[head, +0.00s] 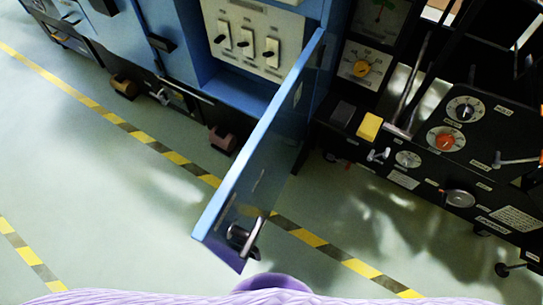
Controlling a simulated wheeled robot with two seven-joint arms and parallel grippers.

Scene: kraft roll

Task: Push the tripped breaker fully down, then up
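The breakers sit on a pale panel (255,15) inside an open blue cabinet at the top middle of the head view. The toggles are too small to tell which breaker is tripped. The panel's labels are too small to read. Neither of my grippers is in view, and nothing touches the breakers.
The cabinet's blue door (262,150) stands open, jutting toward me, with a dark handle (243,237) at its near end. A black machine with dials (446,139) and levers stands at the right. The green floor (110,200) with yellow-black tape is clear at left.

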